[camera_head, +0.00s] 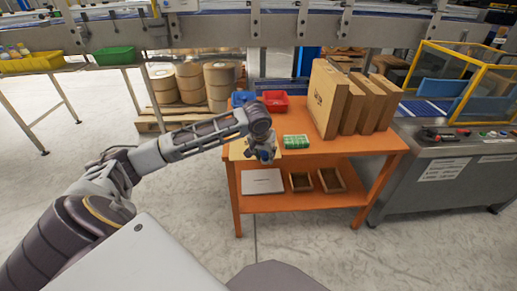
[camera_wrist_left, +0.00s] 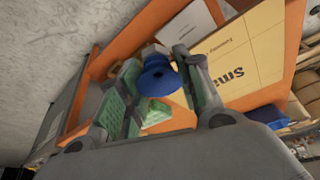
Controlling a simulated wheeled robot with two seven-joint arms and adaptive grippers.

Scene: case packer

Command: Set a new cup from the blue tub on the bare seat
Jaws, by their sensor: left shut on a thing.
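My left gripper (camera_head: 263,154) is over the front left part of the orange table (camera_head: 330,146). In the left wrist view its two fingers with green pads (camera_wrist_left: 157,62) are shut on a blue cup (camera_wrist_left: 157,80), which has a flared round rim. In the head view the blue cup is small and partly hidden by the gripper. The blue tub (camera_head: 243,97) stands at the table's back left corner, partly hidden by my arm, and its contents cannot be made out. I cannot pick out the bare seat in either view. My right gripper is not in view.
A red tub (camera_head: 275,101) stands beside the blue one. A green and white pack (camera_head: 296,141) lies right of my gripper. A flat tan carton (camera_wrist_left: 250,55) with printing lies under it. Tall cartons (camera_head: 328,98) fill the table's right. A lower shelf (camera_head: 296,201) holds trays.

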